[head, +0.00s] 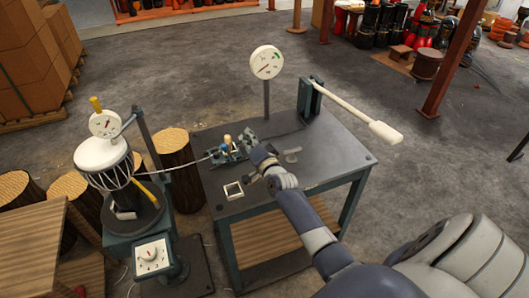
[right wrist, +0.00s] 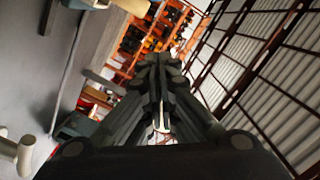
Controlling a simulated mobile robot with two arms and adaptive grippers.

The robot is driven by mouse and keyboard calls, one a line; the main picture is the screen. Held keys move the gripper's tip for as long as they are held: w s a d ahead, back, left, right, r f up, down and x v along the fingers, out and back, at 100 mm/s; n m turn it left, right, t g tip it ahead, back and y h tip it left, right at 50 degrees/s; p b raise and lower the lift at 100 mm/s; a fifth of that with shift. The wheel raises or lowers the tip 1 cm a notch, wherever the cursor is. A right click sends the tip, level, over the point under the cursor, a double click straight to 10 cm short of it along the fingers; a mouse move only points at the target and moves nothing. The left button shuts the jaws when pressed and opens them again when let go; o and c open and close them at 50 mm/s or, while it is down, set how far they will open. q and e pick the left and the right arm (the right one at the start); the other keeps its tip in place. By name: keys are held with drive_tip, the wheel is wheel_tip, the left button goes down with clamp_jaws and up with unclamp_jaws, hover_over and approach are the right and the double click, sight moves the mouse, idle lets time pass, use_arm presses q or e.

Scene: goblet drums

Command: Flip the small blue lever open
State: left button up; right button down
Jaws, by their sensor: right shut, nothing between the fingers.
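A small blue-grey mechanism (head: 222,153) with a beige knob (head: 227,139) sits on the dark table (head: 225,205). I cannot make out the small blue lever for certain among its parts. My right gripper (head: 254,165) is at the right side of this mechanism, over the table; whether it touches is unclear. In the right wrist view its fingers (right wrist: 158,70) are together with nothing between them. A beige cylinder (right wrist: 133,6) shows above the fingers, and a pale knob (right wrist: 22,152) at the left edge. My left gripper is not in view.
A dial gauge (head: 266,62) on a post and a long white-handled lever (head: 372,124) stand at the table's back and right. A drum stand (head: 105,165) with a gauge is to the left. A small square plate (head: 233,191) lies at the table's front left.

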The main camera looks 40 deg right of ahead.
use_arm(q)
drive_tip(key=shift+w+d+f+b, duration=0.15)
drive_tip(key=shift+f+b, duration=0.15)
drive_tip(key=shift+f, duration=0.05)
use_arm(e)
drive_tip(key=s+a, duration=0.2)
drive_tip(key=s, duration=0.7)
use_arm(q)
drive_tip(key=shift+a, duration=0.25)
use_arm(e)
drive_tip(key=shift+a, duration=0.15)
